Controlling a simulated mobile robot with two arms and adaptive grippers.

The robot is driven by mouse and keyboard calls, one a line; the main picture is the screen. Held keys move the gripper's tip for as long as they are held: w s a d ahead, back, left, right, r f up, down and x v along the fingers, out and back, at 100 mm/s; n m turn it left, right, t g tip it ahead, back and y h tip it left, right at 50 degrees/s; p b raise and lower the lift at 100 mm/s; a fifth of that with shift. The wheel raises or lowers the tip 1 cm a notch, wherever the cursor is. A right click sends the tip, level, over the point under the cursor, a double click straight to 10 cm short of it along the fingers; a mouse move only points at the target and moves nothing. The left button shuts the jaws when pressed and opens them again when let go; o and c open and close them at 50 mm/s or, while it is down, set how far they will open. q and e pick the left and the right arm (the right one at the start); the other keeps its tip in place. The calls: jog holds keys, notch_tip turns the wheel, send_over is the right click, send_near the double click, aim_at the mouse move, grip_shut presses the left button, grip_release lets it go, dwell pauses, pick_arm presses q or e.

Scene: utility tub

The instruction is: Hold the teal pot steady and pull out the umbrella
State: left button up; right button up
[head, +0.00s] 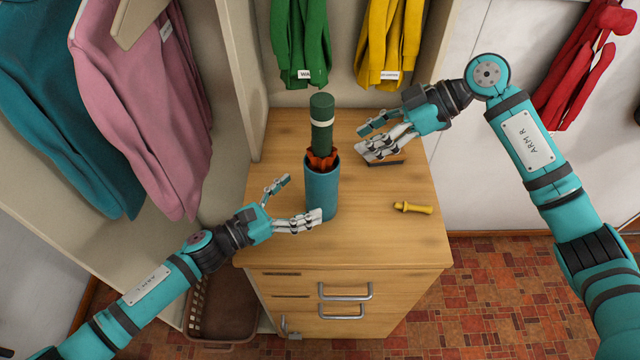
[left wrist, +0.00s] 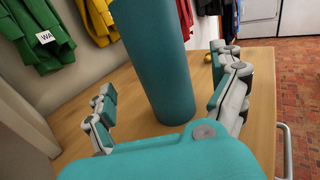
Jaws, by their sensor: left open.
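The teal pot (head: 322,190) stands upright on the wooden cabinet; it also fills the middle of the left wrist view (left wrist: 158,65). The umbrella (head: 322,127), with a dark green handle, a white band and orange-red folds at the rim, stands in the pot. Its lower part is hidden inside. My left gripper (head: 297,202) is open at the pot's lower left; in the left wrist view its fingers lie either side of the pot. I cannot tell whether they touch it. My right gripper (head: 365,143) is open and empty, right of the umbrella and apart from it.
The wooden cabinet top (head: 400,235) is bare at the front. A yellow-handled tool (head: 413,208) lies right of the pot. A dark flat item (head: 385,163) lies below my right gripper. Hanging clothes line the back and left, and a brown basket (head: 225,310) stands on the floor.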

aim_at(309, 192)
pick_arm(q)
jog(key=x, duration=0.6)
jog(key=c, duration=1.6)
jog(key=shift+c, duration=0.3)
